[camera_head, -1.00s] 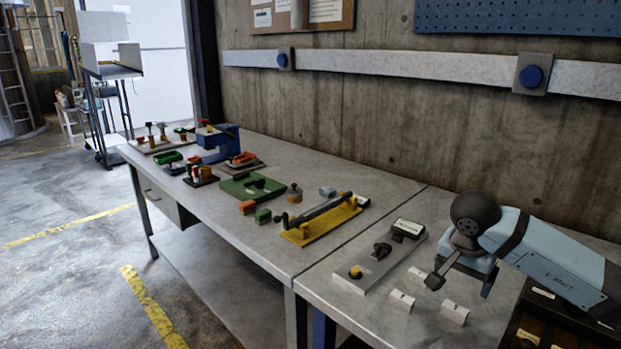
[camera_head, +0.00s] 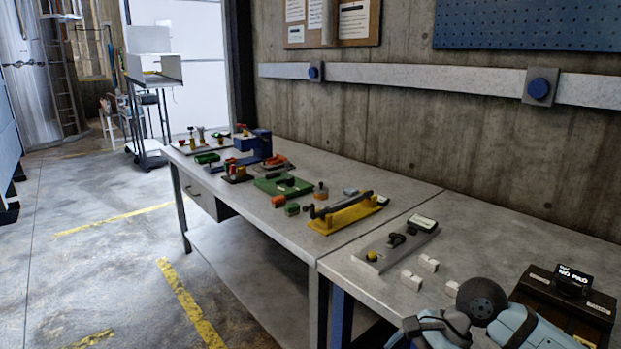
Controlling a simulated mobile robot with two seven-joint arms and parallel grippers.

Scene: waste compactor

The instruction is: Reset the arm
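My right arm comes in at the bottom right, light blue with a dark round joint. My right gripper (camera_head: 428,329) is low at the bottom edge, by the front of the near workbench (camera_head: 465,235). Its fingers are partly cut off by the frame, and whether they are open or shut does not show. I see nothing held in it. My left arm and gripper are out of view.
A grey plate with a yellow knob (camera_head: 372,256), small white blocks (camera_head: 411,280) and a dark labelled box (camera_head: 566,306) are near the arm. A yellow fixture (camera_head: 343,215) and several tools stand farther along. Open floor with yellow lines (camera_head: 190,305) lies left.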

